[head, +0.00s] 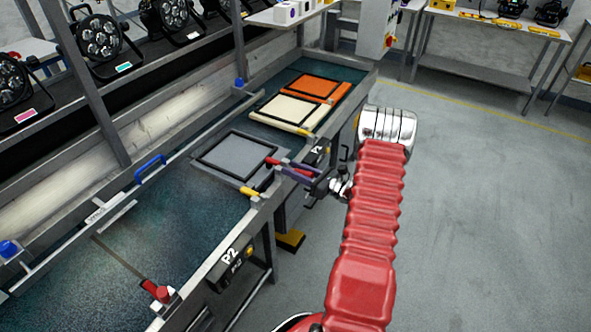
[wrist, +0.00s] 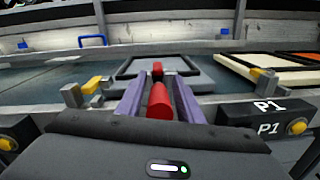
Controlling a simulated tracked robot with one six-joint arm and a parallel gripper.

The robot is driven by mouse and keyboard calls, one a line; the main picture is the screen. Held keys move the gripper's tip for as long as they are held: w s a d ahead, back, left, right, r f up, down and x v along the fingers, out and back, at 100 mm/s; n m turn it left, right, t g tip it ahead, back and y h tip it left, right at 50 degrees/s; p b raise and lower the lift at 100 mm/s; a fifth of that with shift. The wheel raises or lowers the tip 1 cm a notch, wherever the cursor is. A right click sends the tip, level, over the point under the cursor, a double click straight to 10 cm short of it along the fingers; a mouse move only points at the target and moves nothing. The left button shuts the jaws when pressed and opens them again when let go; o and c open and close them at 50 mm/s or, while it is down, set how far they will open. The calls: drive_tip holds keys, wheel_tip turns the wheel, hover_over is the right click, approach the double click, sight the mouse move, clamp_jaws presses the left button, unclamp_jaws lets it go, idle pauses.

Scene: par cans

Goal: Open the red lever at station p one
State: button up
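The red lever at station P1 shows in the wrist view (wrist: 160,100) as a red grip with a red end block beyond it. My gripper's purple fingers (wrist: 158,80) stand on both sides of the red grip, with a narrow gap visible beside it. In the head view my gripper (head: 285,167) reaches over the bench's front edge from the right, and part of the red lever (head: 271,160) shows by its tips. The P1 sign (wrist: 268,107) is to the right of my gripper. Whether the fingers touch the lever is hard to tell.
A grey framed plate (head: 236,156) lies just beyond the lever. Cream (head: 287,110) and orange (head: 314,87) plates lie farther along. Another red lever (head: 156,290) is near the P2 sign (head: 230,256). A blue handle (head: 150,168) stands at the back rail. The floor at right is clear.

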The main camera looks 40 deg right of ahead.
clamp_jaws()
idle(0.3)
drive_tip(key=shift+d, duration=0.2)
